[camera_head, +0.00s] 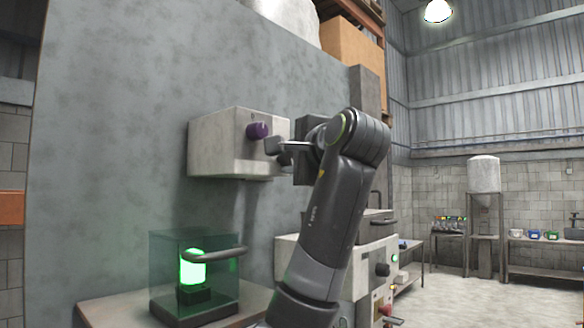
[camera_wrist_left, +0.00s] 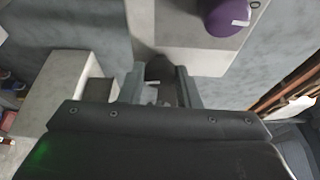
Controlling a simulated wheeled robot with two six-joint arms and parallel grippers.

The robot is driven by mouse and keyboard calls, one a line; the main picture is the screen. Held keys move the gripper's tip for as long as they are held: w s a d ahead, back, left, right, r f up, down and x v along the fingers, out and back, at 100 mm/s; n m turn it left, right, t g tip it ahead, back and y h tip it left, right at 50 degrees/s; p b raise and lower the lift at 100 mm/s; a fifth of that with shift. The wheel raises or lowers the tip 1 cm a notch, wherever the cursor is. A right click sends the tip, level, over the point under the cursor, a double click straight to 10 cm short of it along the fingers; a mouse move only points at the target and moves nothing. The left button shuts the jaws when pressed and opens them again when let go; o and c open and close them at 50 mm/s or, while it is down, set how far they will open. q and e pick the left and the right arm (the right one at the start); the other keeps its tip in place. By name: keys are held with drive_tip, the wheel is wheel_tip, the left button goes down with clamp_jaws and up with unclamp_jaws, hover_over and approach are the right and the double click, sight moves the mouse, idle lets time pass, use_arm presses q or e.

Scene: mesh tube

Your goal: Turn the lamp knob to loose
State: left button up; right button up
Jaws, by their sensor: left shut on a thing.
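A pale control box (camera_head: 214,148) is fixed on the grey wall panel. Its face carries a purple knob (camera_head: 257,130), which also shows in the wrist view (camera_wrist_left: 222,16). My left gripper (camera_head: 278,152) is at the same face, just beside and below the purple knob. In the wrist view its fingers (camera_wrist_left: 159,86) are shut on a dark grey knob (camera_wrist_left: 159,68), mostly hidden between them. The purple knob is outside the fingers. A green lamp (camera_head: 193,267) glows inside a clear case at the lower left. My right gripper is not in view.
The lamp case (camera_head: 165,285) stands on a bench (camera_head: 105,306) below the box. A pale machine (camera_head: 375,260) with a dark knob and a red knob stands behind my left arm. Open floor lies to the right, before shelves and a white tank (camera_head: 484,174).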

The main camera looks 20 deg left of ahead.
use_arm(q)
drive_tip(key=n+b, duration=0.2)
drive_tip(key=shift+f+n+t+y, duration=0.25)
drive_tip(key=shift+n+t+y, duration=0.05)
drive_tip(key=shift+y, duration=0.1)
drive_tip(key=shift+n+y+b, duration=0.3)
drive_tip(key=shift+n+b, duration=0.3)
drive_tip(key=shift+n, duration=0.2)
drive_tip(key=o, duration=1)
drive_tip(key=shift+s+d+b, duration=0.2)
drive_tip(key=shift+d+b, duration=0.05)
drive_tip(key=shift+b, duration=0.1)
drive_tip(key=shift+b+v, duration=3.65)
drive_tip(key=shift+v, duration=4.75)
